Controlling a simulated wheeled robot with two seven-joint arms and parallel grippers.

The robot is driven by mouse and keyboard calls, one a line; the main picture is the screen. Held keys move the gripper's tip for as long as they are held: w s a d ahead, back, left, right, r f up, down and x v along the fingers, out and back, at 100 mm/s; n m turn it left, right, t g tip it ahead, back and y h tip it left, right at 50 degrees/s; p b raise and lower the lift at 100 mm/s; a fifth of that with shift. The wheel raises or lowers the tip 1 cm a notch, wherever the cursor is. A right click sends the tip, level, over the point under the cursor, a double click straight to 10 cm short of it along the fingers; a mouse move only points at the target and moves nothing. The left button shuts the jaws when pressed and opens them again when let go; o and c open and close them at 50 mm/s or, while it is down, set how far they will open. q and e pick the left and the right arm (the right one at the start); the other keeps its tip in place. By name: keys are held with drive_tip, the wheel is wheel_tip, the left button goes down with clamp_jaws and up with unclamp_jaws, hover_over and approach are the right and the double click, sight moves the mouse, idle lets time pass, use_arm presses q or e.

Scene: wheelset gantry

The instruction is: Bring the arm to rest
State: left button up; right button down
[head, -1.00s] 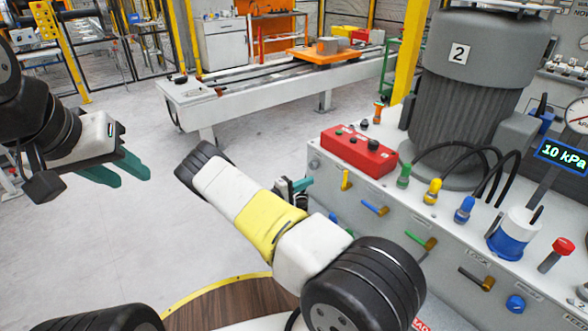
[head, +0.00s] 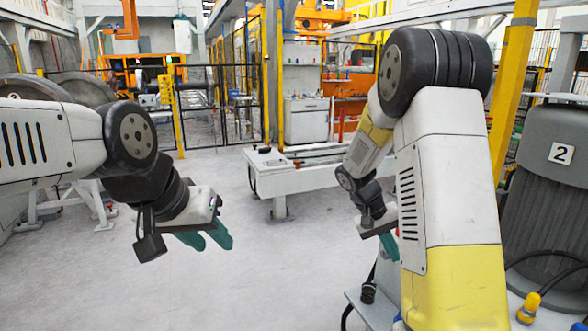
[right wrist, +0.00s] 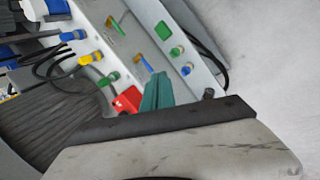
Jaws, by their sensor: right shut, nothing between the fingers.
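My left gripper (head: 207,238) hangs over the bare floor in the head view. Its two teal fingers stand a little apart, with nothing between them. My right arm is raised at the elbow, with its forearm reaching down. My right gripper (head: 389,246) is small and partly hidden behind my own arm in the head view. Its teal fingers (right wrist: 157,92) are closed together and empty in the right wrist view. They point toward the grey valve panel (right wrist: 150,50) and look apart from it, though the distance is hard to judge.
The grey ribbed tank marked 2 (head: 548,190) stands at the right. A red box (right wrist: 127,100) and coloured valves show near my right gripper. A white rail bench (head: 310,177) stands behind. The floor (head: 270,285) between my arms is clear.

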drive_tip(key=s+a+r+n+t+y, duration=0.1)
drive_tip(key=s+a+r+t+y, duration=0.2)
drive_tip(key=s+a+r, duration=0.3)
drive_tip(key=s+a+r+n+t+y, duration=0.1)
drive_tip(key=s+a+r+t+y, duration=0.3)
drive_tip(key=s+r, duration=0.7)
drive_tip(key=shift+s+a+r+y, duration=0.35)
drive_tip(key=shift+s+a+y, duration=0.15)
drive_tip(key=shift+s+a, duration=0.55)
drive_tip(key=shift+s+d, duration=0.15)
drive_tip(key=shift+d, duration=0.1)
